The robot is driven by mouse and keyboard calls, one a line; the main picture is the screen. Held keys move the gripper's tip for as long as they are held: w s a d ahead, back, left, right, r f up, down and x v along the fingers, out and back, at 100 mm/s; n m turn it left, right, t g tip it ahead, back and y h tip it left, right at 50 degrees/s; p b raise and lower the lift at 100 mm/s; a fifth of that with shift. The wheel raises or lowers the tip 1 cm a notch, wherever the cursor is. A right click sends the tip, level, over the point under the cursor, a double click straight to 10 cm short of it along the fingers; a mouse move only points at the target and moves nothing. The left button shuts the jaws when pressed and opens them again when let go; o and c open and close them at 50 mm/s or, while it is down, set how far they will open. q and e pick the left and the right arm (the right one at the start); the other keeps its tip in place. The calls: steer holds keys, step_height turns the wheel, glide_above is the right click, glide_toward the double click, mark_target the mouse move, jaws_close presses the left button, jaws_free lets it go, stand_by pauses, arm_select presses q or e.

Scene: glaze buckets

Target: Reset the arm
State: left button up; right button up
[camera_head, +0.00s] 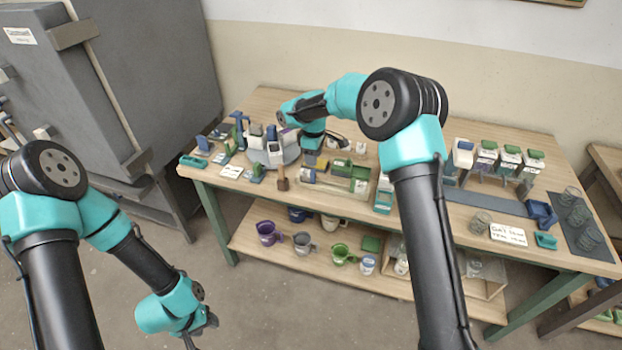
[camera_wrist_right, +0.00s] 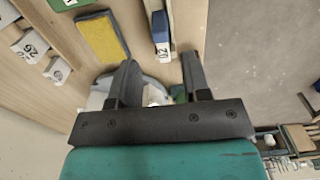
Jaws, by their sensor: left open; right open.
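My left gripper (camera_head: 207,322) hangs over the bare floor at the lower left, in front of the table and clear of it. Its fingers are small and dark there, and nothing shows in them. My right gripper (camera_head: 311,158) points down over the table, just right of the grey round stand (camera_head: 262,153) with several upright pieces. In the right wrist view its two dark fingers (camera_wrist_right: 160,78) are apart and empty. A blue and white piece marked 02 (camera_wrist_right: 161,40) shows beyond the gap between them. My right forearm hides part of the table's middle.
The wooden table (camera_head: 540,180) holds a green tray (camera_head: 347,172), a wooden-handled tool (camera_head: 282,182), green-lidded containers (camera_head: 508,157) and glasses on a dark mat (camera_head: 598,250). Mugs, including a purple one (camera_head: 267,232), stand on the lower shelf. A grey cabinet (camera_head: 165,80) stands left.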

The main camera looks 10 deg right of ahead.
steer(key=shift+r, duration=0.15)
stand_by(0.3)
steer(key=s+d+f, duration=0.1)
steer(key=s, duration=0.2)
steer(key=s+d+f+m+y, duration=0.1)
steer(key=s+d+f, duration=0.1)
steer(key=s, duration=0.1)
steer(key=s+d+f+m+t+y, duration=0.1)
steer(key=s+d+f, duration=0.1)
steer(key=s, duration=0.2)
steer(key=s+f+m+y, duration=0.1)
steer(key=s+f+m, duration=0.5)
steer(key=s+f, duration=0.4)
steer(key=s+f+m, duration=0.5)
steer(key=s+f, duration=0.5)
steer(key=s, duration=0.7)
steer(key=shift+s+d+m+y, duration=0.2)
steer(key=shift+d+m+y, duration=0.2)
steer(key=shift+d, duration=0.05)
